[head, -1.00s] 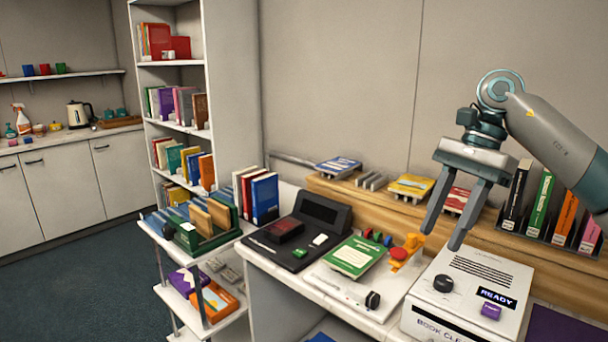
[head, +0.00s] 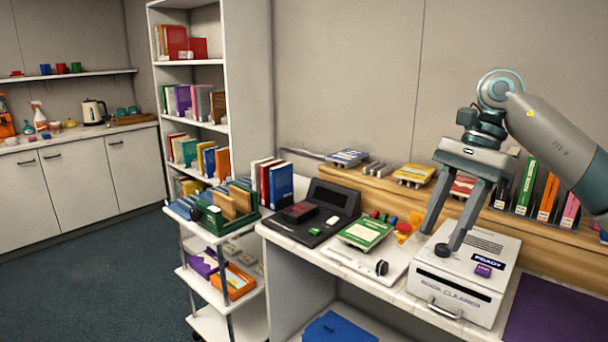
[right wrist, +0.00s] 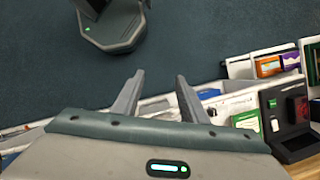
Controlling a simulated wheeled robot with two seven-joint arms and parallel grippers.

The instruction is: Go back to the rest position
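My right gripper (head: 443,235) is raised over the right part of the counter in the head view, its fingers pointing down. Its two fingers are spread apart with nothing between them. In the head view the fingers pass in front of the white book cleaner (head: 466,270), and I cannot tell the exact gap. The right wrist view also shows the right gripper (right wrist: 158,80) open and empty above the counter and dark floor. My left gripper does not show in either current view.
The counter holds a green book (head: 364,234), a black scanner station (head: 318,212) and a purple mat (head: 560,310). A white trolley (head: 215,322) carrying books stands left of the counter. A bookshelf (head: 250,90) is behind it. The dark carpet (head: 90,270) at left is clear.

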